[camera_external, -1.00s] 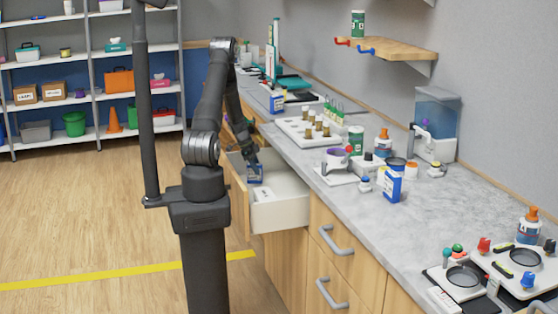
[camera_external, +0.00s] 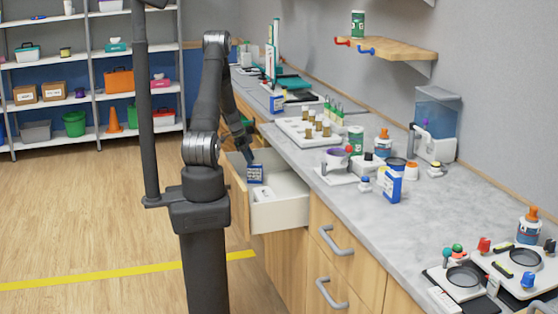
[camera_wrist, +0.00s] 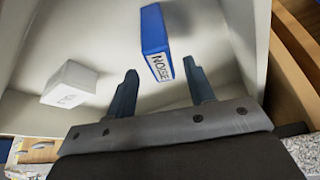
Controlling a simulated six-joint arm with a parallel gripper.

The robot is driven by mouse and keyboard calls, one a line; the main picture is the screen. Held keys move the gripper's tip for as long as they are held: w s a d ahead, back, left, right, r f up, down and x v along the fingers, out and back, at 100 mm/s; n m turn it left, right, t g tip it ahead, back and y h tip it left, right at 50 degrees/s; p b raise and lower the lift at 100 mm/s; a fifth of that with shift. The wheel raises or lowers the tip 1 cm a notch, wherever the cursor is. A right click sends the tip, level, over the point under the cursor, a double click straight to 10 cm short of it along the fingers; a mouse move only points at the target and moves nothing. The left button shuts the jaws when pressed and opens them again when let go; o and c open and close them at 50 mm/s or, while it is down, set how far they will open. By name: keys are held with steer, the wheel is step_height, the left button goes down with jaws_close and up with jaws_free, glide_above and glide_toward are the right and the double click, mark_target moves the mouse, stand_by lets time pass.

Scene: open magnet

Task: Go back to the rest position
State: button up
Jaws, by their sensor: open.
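My gripper (camera_wrist: 160,88) is open and empty above the open drawer (camera_external: 290,214). In the wrist view its two dark fingers are apart, with a blue box (camera_wrist: 154,32) beyond their tips. The box carries a white label that reads like "NOISE". In the external view the blue box (camera_external: 254,173) stands in the drawer, just below my gripper (camera_external: 247,154). A white box (camera_wrist: 70,83) lies in the drawer to the left in the wrist view. It also shows near the drawer front in the external view (camera_external: 263,194).
The grey counter (camera_external: 420,238) runs along the drawer's right side. A wooden shelf (camera_external: 385,49) hangs above. The floor at left is clear.

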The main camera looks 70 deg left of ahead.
mark_target(256, 172)
steer(key=d+v, duration=0.1)
steer(key=v, duration=0.3)
steer(key=x, duration=0.8)
steer(key=a+x, duration=0.1)
steer(key=x, duration=0.2)
steer(key=shift+w+f, duration=0.15)
steer(key=shift+f, duration=0.3)
step_height(256, 172, up, 39)
steer(key=w+d+m, duration=0.1)
steer(key=w+d, duration=0.4)
steer(key=w, duration=0.6)
steer(key=shift+w+d+m+h, duration=0.2)
steer(key=shift+d+m+h, duration=0.1)
steer(key=shift+d+m, duration=0.1)
